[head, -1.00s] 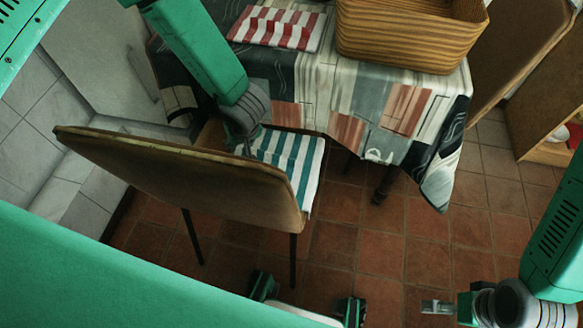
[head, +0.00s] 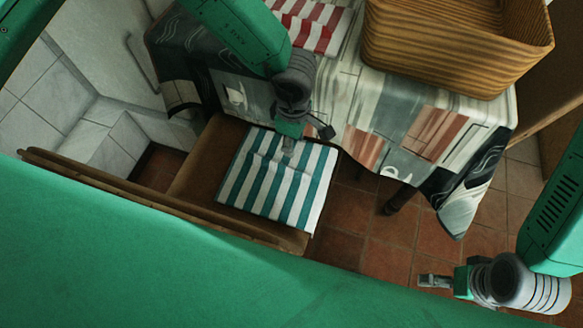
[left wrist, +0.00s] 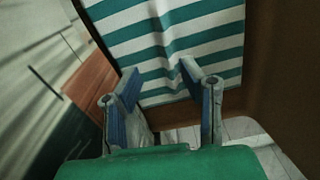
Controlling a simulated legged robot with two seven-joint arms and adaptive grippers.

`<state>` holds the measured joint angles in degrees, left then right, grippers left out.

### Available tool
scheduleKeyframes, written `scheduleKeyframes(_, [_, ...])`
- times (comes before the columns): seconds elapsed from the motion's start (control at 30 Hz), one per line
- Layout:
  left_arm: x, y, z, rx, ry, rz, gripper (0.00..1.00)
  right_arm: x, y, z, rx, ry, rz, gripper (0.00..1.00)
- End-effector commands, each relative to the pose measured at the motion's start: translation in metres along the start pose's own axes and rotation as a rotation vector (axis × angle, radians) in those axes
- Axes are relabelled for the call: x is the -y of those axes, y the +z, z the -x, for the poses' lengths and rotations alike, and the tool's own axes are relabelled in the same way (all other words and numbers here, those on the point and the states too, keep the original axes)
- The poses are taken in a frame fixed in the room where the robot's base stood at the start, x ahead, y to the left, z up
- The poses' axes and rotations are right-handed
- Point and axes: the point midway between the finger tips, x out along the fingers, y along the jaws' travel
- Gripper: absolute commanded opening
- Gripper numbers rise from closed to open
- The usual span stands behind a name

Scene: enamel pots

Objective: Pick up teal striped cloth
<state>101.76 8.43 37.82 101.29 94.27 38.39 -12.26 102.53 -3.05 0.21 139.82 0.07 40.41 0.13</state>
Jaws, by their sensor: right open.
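The teal and white striped cloth (head: 265,185) lies on the brown seat of a chair (head: 195,170), beside the table. In the left wrist view the cloth (left wrist: 205,45) fills the top middle, with small creases near the fingertips. My left gripper (head: 289,146) is over the cloth's edge on the table side. Its two fingers (left wrist: 158,72) are apart, with cloth showing between and beyond them. I cannot tell whether the tips touch it. My right gripper (head: 432,281) is open and empty at the lower right, above the floor, far from the cloth.
The table with a patterned tablecloth (head: 385,110) stands behind the seat, its cloth hanging down. On it are a red and white striped cloth (head: 325,28) and a wicker basket (head: 450,58). The chair's backrest edge (head: 120,190) is in front. Tiled floor (head: 345,225) is free at right.

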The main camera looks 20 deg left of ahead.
Motion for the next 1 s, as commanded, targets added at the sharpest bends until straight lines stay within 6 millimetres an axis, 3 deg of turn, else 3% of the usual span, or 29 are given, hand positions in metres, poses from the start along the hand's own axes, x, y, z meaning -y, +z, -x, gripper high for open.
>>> scheduleKeyframes(0.1, [0.002, -0.003, -0.028, 0.0, -0.004, 0.0, 0.35, 0.001, 0.001, -0.009, 0.002, -0.001, 0.002, 0.86])
scheduleKeyframes(0.3, [0.0, 0.001, -0.064, -0.006, -0.004, 0.0, 0.35, 0.001, 0.002, -0.019, 0.002, -0.001, 0.002, 0.86])
scheduleKeyframes(0.57, [0.0, 0.002, -0.079, -0.01, -0.002, -0.002, 0.35, 0.001, 0.002, -0.023, 0.001, -0.001, 0.001, 0.86])
scheduleKeyframes(0.9, [0.001, -0.01, -0.126, -0.003, -0.002, 0.0, 0.35, 0.001, 0.003, -0.04, 0.001, -0.001, 0.002, 0.86])
scheduleKeyframes(1.0, [0.001, -0.009, -0.13, -0.005, -0.001, 0.0, 0.35, 0.001, 0.003, -0.041, 0.001, -0.001, 0.002, 0.86])
